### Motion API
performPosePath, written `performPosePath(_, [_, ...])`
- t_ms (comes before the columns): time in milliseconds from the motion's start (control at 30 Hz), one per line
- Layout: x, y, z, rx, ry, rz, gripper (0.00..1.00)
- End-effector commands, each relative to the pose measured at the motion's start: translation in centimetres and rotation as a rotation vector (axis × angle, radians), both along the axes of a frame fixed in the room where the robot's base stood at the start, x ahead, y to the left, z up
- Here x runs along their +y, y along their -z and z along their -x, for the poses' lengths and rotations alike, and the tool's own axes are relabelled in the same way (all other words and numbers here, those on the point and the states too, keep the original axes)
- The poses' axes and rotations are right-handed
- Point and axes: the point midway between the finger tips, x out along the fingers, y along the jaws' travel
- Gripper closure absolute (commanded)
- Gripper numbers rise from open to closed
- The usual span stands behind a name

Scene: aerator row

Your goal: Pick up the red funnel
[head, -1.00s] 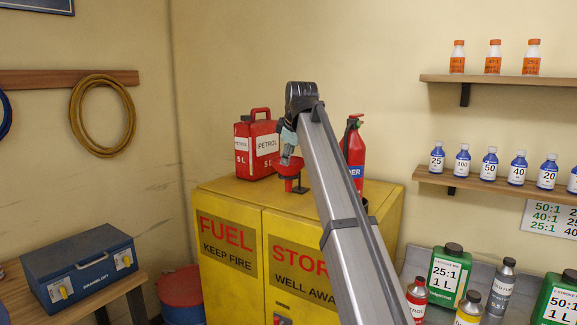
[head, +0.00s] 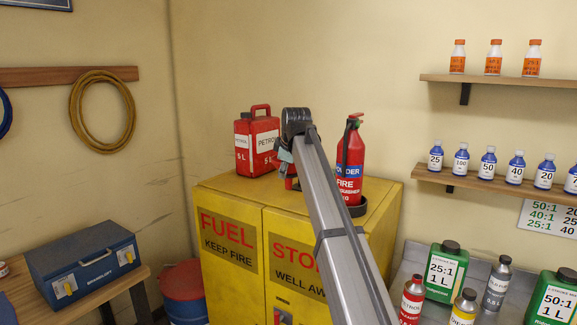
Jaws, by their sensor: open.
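The red funnel (head: 289,184) is on top of the yellow fuel cabinet, mostly hidden behind my arm and gripper. Only a small red part of it shows, just below the gripper. My gripper (head: 286,169) is at the funnel, above its visible part. The fingers are small and partly covered by my arm, and I cannot tell whether they touch the funnel. The gripper is open.
The yellow cabinet (head: 230,275) carries a red petrol can (head: 257,145) left of my gripper and a red fire extinguisher (head: 350,165) close on the right. Bottles and a green container (head: 445,272) stand on the bench at right.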

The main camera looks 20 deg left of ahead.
Motion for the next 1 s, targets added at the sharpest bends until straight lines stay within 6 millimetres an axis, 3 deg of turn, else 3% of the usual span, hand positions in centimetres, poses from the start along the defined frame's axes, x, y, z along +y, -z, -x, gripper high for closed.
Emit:
performPosePath(67, [0.0,0.0,0.0,0.0,0.0,0.0,0.6])
performPosePath(167, [0.0,0.0,0.0,0.0,0.0,0.0,0.95])
performPosePath(200, [0.0,0.0,0.0,0.001,0.0,0.0,1.0])
performPosePath(733, [0.0,-0.2,0.1,0.003,-0.001,0.001,1.0])
performPosePath(1000, [0.1,-2.7,-0.1,0.0,-0.001,-0.001,1.0])
